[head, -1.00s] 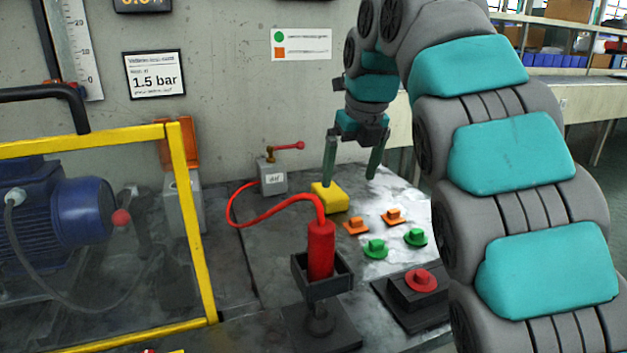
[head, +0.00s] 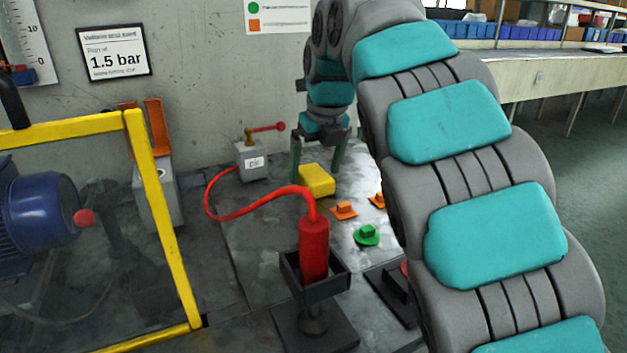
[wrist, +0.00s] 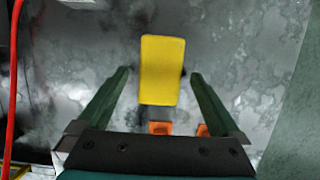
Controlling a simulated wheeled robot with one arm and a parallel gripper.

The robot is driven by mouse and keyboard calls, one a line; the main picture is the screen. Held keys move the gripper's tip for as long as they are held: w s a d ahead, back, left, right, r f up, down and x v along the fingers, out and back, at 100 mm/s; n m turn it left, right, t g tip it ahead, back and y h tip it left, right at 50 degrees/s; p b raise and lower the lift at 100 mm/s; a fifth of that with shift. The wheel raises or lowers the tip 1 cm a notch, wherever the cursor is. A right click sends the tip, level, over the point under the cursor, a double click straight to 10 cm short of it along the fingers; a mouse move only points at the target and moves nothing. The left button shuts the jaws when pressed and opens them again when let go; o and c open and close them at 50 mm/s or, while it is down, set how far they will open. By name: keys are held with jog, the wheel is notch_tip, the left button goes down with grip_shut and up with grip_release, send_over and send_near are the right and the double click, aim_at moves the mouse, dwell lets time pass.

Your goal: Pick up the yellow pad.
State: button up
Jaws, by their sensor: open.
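The yellow pad (head: 316,180) is a small rounded block lying on the grey table top, beside the orange and green pieces. In the wrist view the yellow pad (wrist: 162,70) lies ahead of and between the two green fingers, with a gap on each side. My gripper (head: 317,172) is open and empty. In the head view its fingers hang behind the pad, one to the left and one to the right. The wrist view also shows my gripper (wrist: 160,75) with its fingers spread wide. I cannot tell the exact height of the fingertips above the table.
Orange pieces (head: 344,210) and a green piece (head: 367,236) lie in front of the pad. A red cylinder (head: 314,250) stands in a dark holder with a red hose. A valve box (head: 252,161) stands behind left. A yellow frame (head: 165,215) guards a blue motor (head: 38,215).

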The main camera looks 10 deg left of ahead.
jog(key=shift+x, duration=1.05)
jog(key=shift+c, duration=0.2)
jog(key=c, duration=1.3)
jog(key=shift+c, duration=0.2)
jog(key=shift+r, duration=0.15)
jog(key=shift+r, duration=1.35)
jog(key=shift+s+r, duration=0.1)
jog(key=shift+r, duration=0.25)
jog(key=s, duration=0.5)
jog(key=s+a+r+b, duration=0.1)
jog(key=s, duration=0.4)
jog(key=s+a, duration=0.1)
jog(key=s, duration=0.4)
jog(key=shift+s+a+r, duration=0.1)
jog(key=shift+s+r, duration=0.1)
jog(key=shift+s, duration=0.15)
